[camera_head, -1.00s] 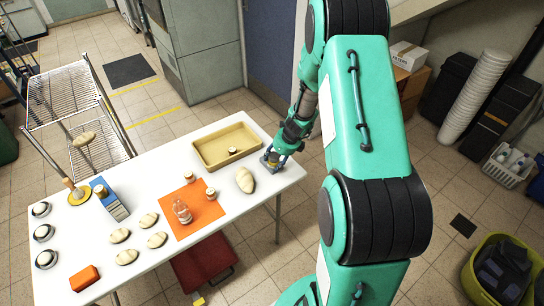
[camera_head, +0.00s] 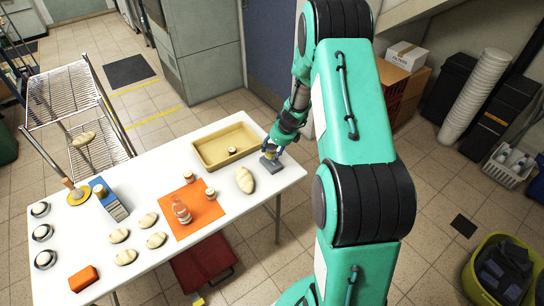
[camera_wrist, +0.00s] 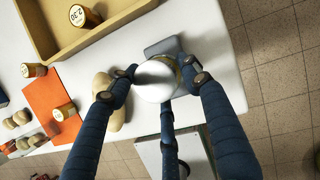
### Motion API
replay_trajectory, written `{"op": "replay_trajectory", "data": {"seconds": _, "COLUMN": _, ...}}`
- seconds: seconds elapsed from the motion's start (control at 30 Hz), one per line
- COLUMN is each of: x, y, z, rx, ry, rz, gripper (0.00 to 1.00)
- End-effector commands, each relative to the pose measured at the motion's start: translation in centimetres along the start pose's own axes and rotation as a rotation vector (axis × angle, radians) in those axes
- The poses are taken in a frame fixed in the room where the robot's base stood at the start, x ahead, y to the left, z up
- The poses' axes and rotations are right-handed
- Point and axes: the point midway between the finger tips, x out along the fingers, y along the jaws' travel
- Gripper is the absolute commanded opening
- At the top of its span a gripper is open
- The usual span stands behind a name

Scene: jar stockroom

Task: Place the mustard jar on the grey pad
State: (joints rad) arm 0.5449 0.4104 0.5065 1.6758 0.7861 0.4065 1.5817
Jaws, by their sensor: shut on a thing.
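The jar (camera_wrist: 155,82) is in my gripper (camera_wrist: 160,84), its pale round lid toward the wrist camera and a little yellowish side showing. The fingers are shut around it. The grey pad (camera_wrist: 163,46) shows partly behind the jar in the wrist view, near the table edge. In the head view, my gripper (camera_head: 272,152) is just above the grey pad (camera_head: 271,166), and the jar is mostly hidden by the fingers. I cannot tell clearly how big the gap between jar and pad is.
A tan tray (camera_head: 226,133) with a jar inside stands behind left of the pad. A bread loaf (camera_head: 245,180) lies close to its left. An orange mat (camera_head: 196,222) carries a bottle (camera_head: 182,211) and jars. The table's right edge is close to the pad.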

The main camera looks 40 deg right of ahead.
Motion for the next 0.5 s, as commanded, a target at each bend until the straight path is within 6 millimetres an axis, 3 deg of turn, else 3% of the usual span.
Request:
{"op": "replay_trajectory", "data": {"seconds": 0.23, "x": 2.6, "y": 0.1, "z": -1.1, "rx": 0.001, "ry": 0.001, "rz": 0.001, "gripper": 0.15}}
{"op": "replay_trajectory", "data": {"seconds": 0.5, "x": 2.8, "y": 0.0, "z": -1.1, "rx": 0.0, "ry": 0.0, "rz": 0.0, "gripper": 0.15}}
